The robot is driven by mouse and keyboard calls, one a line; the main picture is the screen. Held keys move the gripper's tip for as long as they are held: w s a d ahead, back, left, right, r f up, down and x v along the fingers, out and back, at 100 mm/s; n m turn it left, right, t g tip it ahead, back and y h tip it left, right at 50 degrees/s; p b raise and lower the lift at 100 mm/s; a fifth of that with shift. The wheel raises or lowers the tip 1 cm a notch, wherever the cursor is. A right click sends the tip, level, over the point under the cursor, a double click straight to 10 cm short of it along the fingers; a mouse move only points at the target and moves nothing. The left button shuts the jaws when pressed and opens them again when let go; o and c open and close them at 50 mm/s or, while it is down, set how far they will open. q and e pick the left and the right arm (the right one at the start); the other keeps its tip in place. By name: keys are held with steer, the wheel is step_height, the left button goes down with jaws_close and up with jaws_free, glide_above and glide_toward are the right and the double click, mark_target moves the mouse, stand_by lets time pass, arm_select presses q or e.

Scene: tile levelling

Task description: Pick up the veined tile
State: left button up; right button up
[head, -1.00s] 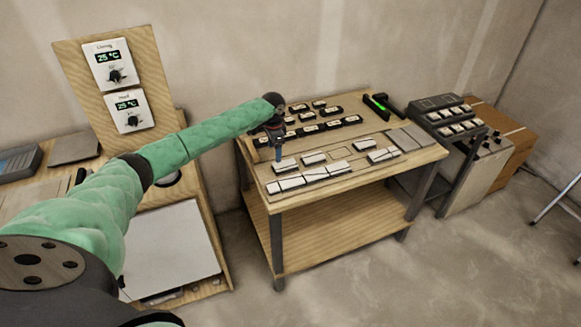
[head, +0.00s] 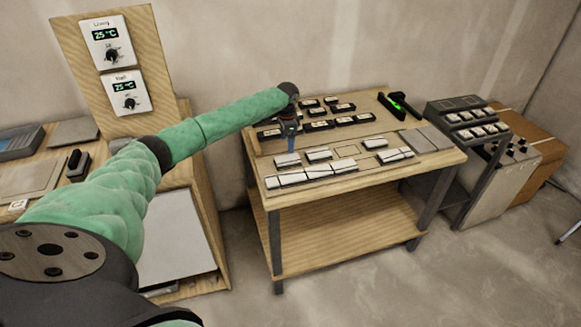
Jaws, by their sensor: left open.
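Several pale tiles lie on the wooden work table (head: 440,160). A front row of white tiles (head: 292,180) runs along the near left. Single tiles lie behind it, one (head: 287,160) right under my left gripper, another (head: 319,155) to its right. A pair of pale tiles (head: 395,155) at the right shows a dark line between or across them. Veining is too small to make out, so I cannot tell which tile is the veined one. My left gripper (head: 290,149) points down, open, just above the nearest single tile; its fingertips are small. My right gripper is not in view.
Dark blocks with pale labels (head: 318,125) stand behind the tiles. A black tool with a green light (head: 399,103) lies at the back right. A thermostat board (head: 122,65) stands at left.

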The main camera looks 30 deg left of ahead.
mark_target(288, 159)
arm_select(q)
steer(key=shift+a+f, duration=0.1)
steer(key=shift+f, duration=0.35)
steer(key=shift+f+p, duration=0.35)
steer(key=shift+f, duration=1.05)
steer(key=f+p, duration=0.2)
steer(key=f, duration=0.1)
steer(key=shift+s+d+f+p, duration=0.1)
steer(key=shift+d+f+p, duration=0.1)
steer(key=shift+d+p, duration=0.15)
steer(key=shift+a+f, duration=0.1)
steer(key=shift+f, duration=0.65)
steer(key=c, duration=1.1)
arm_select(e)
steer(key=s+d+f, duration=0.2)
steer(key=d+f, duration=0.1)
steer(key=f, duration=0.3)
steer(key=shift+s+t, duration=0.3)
